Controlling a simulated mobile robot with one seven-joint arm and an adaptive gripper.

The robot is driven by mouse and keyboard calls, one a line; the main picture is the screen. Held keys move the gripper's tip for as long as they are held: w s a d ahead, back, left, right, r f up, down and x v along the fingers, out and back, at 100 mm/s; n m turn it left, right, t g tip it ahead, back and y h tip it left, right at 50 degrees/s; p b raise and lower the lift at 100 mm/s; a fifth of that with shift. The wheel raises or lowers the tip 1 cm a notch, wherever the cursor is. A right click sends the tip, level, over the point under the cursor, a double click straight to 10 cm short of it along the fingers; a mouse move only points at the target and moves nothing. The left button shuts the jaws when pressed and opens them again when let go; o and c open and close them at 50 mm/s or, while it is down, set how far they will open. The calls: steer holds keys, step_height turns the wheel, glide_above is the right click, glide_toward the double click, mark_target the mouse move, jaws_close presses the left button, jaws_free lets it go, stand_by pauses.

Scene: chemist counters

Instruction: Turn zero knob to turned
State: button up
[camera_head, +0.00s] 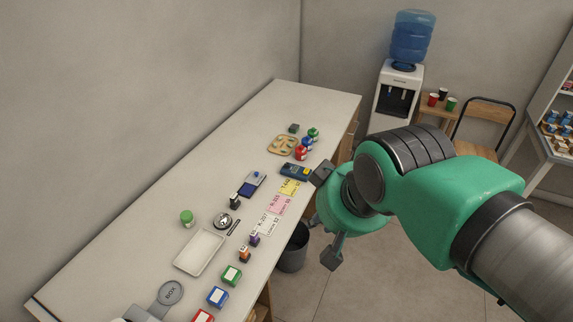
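My gripper (327,212) is open and empty, with its two dark fingertips spread wide apart. In the head view it appears just off the right edge of the white counter (190,165). No part is clearly recognisable as the zero knob, so I cannot tell its position. A small round black-and-silver piece (223,220) lies on the counter left of my gripper. A dark blue device (295,171) with a small yellow patch is closer to my upper fingertip. A grey and blue device (252,184) lies left of it. My gripper appears apart from all of these.
Labelled cards (279,205), a white tray (200,252), a green-capped jar (187,218), small bottles (302,153) and coloured boxes (232,275) crowd the counter. A dark bin (293,250) stands on the floor beside it. The counter's back-left strip is clear.

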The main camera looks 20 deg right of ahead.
steer(key=shift+o, duration=0.9)
steer(key=shift+w+r, duration=0.15)
steer(key=w+d+r+n+g+p, duration=0.1)
steer(key=w+r+n, duration=0.15)
steer(key=w, duration=0.65)
steer(key=w+d+r+n+p, duration=0.1)
steer(key=w+r+p, duration=0.15)
steer(key=w, duration=0.65)
steer(key=n+g+p, duration=0.4)
steer(key=n+p, duration=0.3)
glide_above(287, 164)
step_height(287, 164, down, 30)
steer(key=shift+s+a, duration=0.35)
steer(key=shift+f, duration=0.15)
steer(key=f, duration=1.3)
steer(key=shift+w+d+f, duration=0.25)
steer(key=shift+w+d, duration=0.05)
steer(key=shift+w, duration=0.05)
